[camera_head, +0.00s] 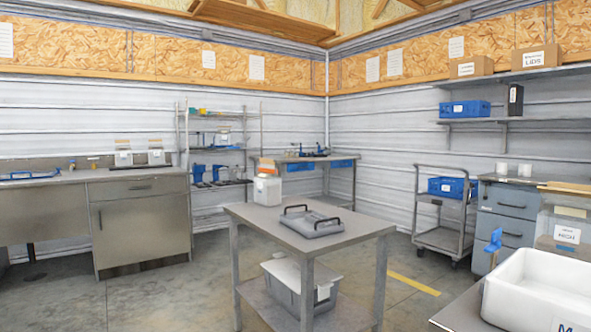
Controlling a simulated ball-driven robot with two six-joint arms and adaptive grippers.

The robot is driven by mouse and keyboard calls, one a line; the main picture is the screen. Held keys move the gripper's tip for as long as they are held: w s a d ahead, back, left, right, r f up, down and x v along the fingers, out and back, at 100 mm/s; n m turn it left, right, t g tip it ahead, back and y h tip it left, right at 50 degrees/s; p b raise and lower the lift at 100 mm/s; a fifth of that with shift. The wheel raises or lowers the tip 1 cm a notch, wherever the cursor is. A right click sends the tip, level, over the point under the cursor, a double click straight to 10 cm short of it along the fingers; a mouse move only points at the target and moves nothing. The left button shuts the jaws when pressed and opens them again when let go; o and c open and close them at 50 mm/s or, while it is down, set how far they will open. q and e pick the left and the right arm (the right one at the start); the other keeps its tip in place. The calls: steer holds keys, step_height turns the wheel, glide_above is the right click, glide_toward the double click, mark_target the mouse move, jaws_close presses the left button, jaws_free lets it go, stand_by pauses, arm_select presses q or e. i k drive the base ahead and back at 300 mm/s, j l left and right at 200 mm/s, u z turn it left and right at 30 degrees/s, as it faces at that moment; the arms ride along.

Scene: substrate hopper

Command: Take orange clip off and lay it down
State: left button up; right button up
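A small orange piece (266,161) sits at the top of a white container (267,190) on the steel table in the middle. It may be the orange clip, but it is too small to tell its shape. Small orange pieces also show above two white containers, the left one (123,158) and the right one (156,157), on the left counter. Neither of my grippers is in view.
The middle steel table (350,236) also bears a grey lid or tray (313,224) with black handles; its front right top is bare. A grey bin (290,285) stands on its lower shelf. A white tub (545,290) is at the near right. Open floor lies left of the table.

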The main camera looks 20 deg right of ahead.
mark_target(259, 169)
steer(key=i+l+z, duration=0.1)
steer(key=i+z, duration=0.25)
steer(key=i, duration=0.35)
steer(key=i+z, duration=0.35)
steer(key=i, duration=0.35)
